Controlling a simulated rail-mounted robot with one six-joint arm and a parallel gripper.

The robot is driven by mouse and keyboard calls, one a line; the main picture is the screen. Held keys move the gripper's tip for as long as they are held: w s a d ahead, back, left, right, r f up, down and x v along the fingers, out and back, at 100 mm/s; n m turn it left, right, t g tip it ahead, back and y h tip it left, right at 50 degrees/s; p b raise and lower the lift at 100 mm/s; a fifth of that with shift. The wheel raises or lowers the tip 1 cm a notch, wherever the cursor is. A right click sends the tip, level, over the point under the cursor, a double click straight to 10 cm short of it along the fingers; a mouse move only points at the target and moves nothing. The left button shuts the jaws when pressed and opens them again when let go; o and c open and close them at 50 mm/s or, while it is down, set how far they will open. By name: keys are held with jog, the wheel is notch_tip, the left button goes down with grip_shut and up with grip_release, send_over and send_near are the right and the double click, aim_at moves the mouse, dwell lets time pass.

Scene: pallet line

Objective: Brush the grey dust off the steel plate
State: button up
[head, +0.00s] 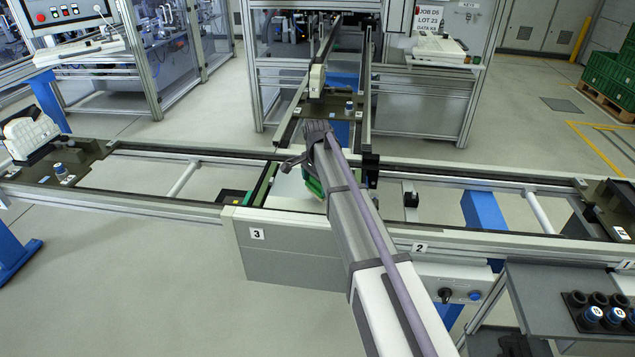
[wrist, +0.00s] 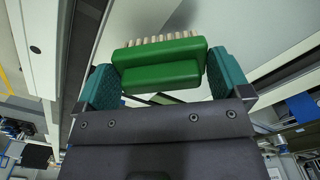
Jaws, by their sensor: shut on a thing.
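My gripper (wrist: 164,78) is shut on a green brush (wrist: 160,72), with a teal finger pad on each side of the brush. The pale bristles point toward the top of the wrist view. The steel plate (wrist: 255,22) is the pale flat surface behind the brush. A darker grey area by the bristles may be dust or shadow; I cannot tell. In the head view the plate (head: 288,190) lies at station 3, partly hidden by my arm, and a green edge of the brush (head: 314,187) shows beside the arm. I cannot tell whether the bristles touch the plate.
Conveyor rails run left and right of station 3, and another line runs away behind it. A dark pallet (head: 62,165) with a white part stands at the left. A grey shelf (head: 545,300) with blue-capped bottles (head: 590,316) is at the lower right. A black post (head: 370,168) stands close by my arm.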

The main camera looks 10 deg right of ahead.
notch_tip(320, 180, down, 2)
jog(key=shift+f+b, duration=0.1)
jog(key=shift+b, duration=0.6)
jog(key=shift+w+d+r, duration=0.1)
jog(key=shift+w+r, duration=0.15)
jog(key=shift+w, duration=0.1)
jog(key=shift+w+d, duration=0.3)
jog(key=shift+w, duration=0.4)
jog(key=shift+w+d, duration=0.3)
jog(key=shift+w, duration=0.4)
jog(key=s, duration=0.2)
jog(key=s+a, duration=0.1)
jog(key=shift+s+a, duration=0.2)
jog(key=shift+s, duration=0.2)
notch_tip(320, 180, up, 8)
jog(key=p, duration=0.8)
jog(key=shift+w+f, duration=0.15)
jog(key=shift+f, duration=0.1)
jog(key=shift+f, duration=0.15)
notch_tip(320, 180, down, 6)
jog(key=b, duration=0.6)
jog(key=shift+f+b, duration=0.95)
jog(key=shift+b, duration=0.2)
